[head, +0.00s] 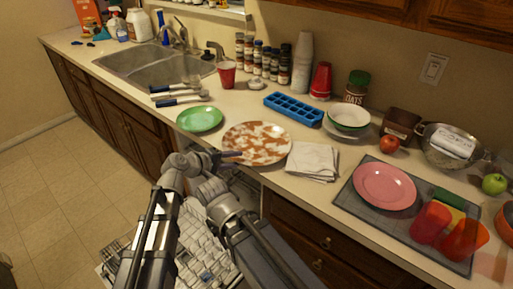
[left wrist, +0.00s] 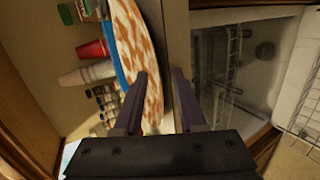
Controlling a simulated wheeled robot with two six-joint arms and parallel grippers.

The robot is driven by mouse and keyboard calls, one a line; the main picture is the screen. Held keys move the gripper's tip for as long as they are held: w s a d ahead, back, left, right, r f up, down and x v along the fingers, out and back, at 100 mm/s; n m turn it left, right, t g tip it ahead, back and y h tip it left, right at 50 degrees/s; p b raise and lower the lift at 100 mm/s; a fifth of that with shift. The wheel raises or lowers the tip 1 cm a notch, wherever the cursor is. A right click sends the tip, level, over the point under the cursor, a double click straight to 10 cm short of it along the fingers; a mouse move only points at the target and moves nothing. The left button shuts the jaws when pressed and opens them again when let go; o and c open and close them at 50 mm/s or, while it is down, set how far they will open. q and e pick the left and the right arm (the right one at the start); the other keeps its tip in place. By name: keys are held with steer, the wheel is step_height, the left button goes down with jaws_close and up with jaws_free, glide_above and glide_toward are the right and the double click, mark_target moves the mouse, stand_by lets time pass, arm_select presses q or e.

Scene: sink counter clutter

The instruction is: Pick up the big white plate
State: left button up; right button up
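The big white plate (head: 257,143), blotched with reddish brown, lies on the counter near its front edge. It also shows in the left wrist view (left wrist: 128,38), seen nearly edge-on. My left gripper (head: 237,156) is at the plate's front left rim. In the left wrist view its two fingers (left wrist: 160,88) stand apart, with the rim's edge showing in the gap between them. I cannot tell whether either finger touches the plate. My right gripper cannot be made out.
A green plate (head: 200,119) lies left of the big plate, and a folded white cloth (head: 313,160) close on its right. A blue ice tray (head: 293,109) lies behind. A pink plate (head: 384,186) rests on a grey mat further right. An open dishwasher rack (left wrist: 228,75) is below the counter edge.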

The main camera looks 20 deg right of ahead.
arm_select(q)
jaws_close()
stand_by(1.4)
